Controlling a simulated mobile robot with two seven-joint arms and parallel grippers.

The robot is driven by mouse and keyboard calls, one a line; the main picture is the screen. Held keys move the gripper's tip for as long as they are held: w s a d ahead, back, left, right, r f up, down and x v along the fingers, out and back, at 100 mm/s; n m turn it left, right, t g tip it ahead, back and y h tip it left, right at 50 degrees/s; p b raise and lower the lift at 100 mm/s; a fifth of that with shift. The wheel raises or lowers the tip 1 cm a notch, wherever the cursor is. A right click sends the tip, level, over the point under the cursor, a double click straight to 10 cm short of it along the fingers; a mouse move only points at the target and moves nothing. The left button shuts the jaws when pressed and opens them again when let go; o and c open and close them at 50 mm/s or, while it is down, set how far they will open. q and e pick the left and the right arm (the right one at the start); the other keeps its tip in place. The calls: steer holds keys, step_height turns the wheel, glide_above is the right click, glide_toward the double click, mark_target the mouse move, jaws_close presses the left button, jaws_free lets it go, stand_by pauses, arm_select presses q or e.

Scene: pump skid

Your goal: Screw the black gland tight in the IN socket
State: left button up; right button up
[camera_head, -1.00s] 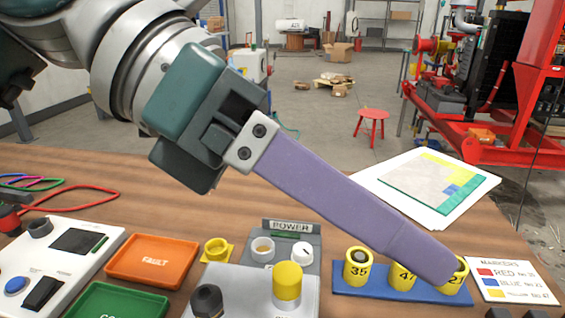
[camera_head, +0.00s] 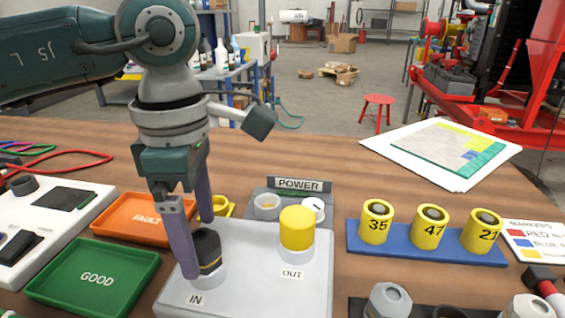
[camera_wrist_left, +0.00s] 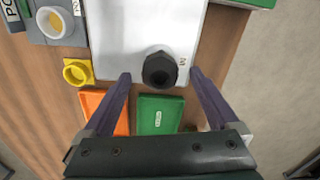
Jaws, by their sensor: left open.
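The black gland (camera_head: 208,246) stands upright at the IN socket of the light grey box (camera_head: 255,285), with a thin gold band low on it. Its seating depth cannot be told. My left gripper (camera_head: 203,240) points down over it, open, with one purple finger on its near left side and the other behind it. The left wrist view shows the gland (camera_wrist_left: 160,69) between the two spread fingertips (camera_wrist_left: 160,76), with a gap on each side. A yellow cap (camera_head: 297,228) stands upright at the OUT socket. My right gripper is not in view.
A green GOOD tray (camera_head: 140,262) and an orange FAULT tray (camera_head: 120,221) lie left of the box. A POWER unit (camera_head: 298,186) and a yellow ring (camera_head: 221,204) are behind it. A blue rack (camera_head: 420,250) holds yellow numbered cylinders at the right. Grey caps (camera_head: 389,300) stand in front.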

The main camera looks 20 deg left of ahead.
arm_select(q)
steer(key=shift+f, duration=1.15)
